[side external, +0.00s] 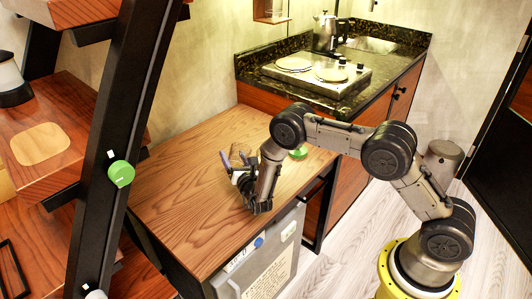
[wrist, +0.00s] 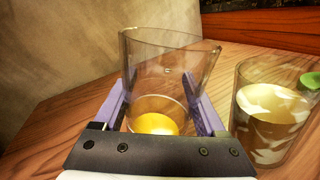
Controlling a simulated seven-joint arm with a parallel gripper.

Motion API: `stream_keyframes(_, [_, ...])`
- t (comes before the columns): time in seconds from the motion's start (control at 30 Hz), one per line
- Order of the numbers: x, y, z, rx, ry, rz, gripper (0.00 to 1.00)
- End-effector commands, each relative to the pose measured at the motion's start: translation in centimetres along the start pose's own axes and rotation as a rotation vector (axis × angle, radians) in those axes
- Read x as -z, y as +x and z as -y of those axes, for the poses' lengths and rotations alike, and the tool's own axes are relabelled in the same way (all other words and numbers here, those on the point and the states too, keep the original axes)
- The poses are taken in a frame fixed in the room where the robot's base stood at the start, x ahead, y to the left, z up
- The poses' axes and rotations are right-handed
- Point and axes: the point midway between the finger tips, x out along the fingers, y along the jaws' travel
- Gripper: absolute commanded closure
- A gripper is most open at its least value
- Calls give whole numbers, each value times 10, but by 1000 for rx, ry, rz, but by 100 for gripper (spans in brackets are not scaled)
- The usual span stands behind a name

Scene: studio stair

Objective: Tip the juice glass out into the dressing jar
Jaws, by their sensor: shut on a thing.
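My gripper (wrist: 156,78) is shut on a clear juice glass (wrist: 165,48), its two purple fingers on either side of the wall. A little yellow-orange juice (wrist: 155,123) lies low in the glass. The dressing jar (wrist: 272,112), clear with a pale, creamy, streaked content, stands on the wooden top just right of the held glass, apart from it. In the side external view my gripper (side external: 238,168) is low over the wooden counter; the glass and jar cannot be made out clearly there.
A green round thing (wrist: 310,81) is behind the jar at the right edge; a green thing also shows behind my arm in the side view (side external: 298,152). The wooden counter (side external: 185,205) is clear on its left. A hob (side external: 315,75) with a kettle (side external: 327,33) is behind.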

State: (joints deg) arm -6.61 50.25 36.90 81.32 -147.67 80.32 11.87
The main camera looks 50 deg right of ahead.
Motion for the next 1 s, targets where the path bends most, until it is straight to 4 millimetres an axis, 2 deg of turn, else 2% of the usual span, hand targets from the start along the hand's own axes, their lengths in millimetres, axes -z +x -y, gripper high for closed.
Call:
stream_keyframes(0.43, [17, 0, -11, 0, -308, 2, 100])
stream_keyframes(1.0, [19, 0, -12, 0, -358, 2, 100])
